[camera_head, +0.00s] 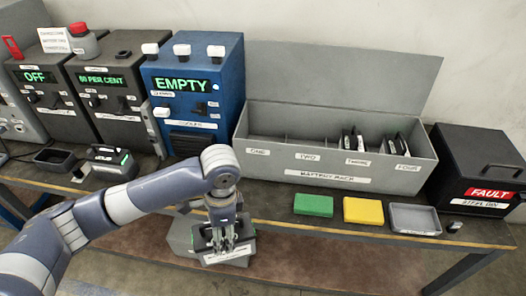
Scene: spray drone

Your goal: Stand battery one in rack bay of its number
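The grey battery rack (330,181) stands on the bench, its front labelled ONE, TWO, THREE and FOUR. Bays one and two look empty; dark battery-like packs (353,141) stand towards bays three and four. The fingers are close to the top of this block. Whether they grip it is unclear, and its number is unreadable. A similar dark unit (110,161) sits on the bench at left. My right gripper is out of view.
A blue unit reading EMPTY (190,95) and dark units reading OFF (45,95) and 80 PER CENT (105,90) stand left of the rack. Green (313,205) and yellow (363,211) blocks and a grey tray (415,220) lie before it. A black FAULT bin (470,165) stands right.

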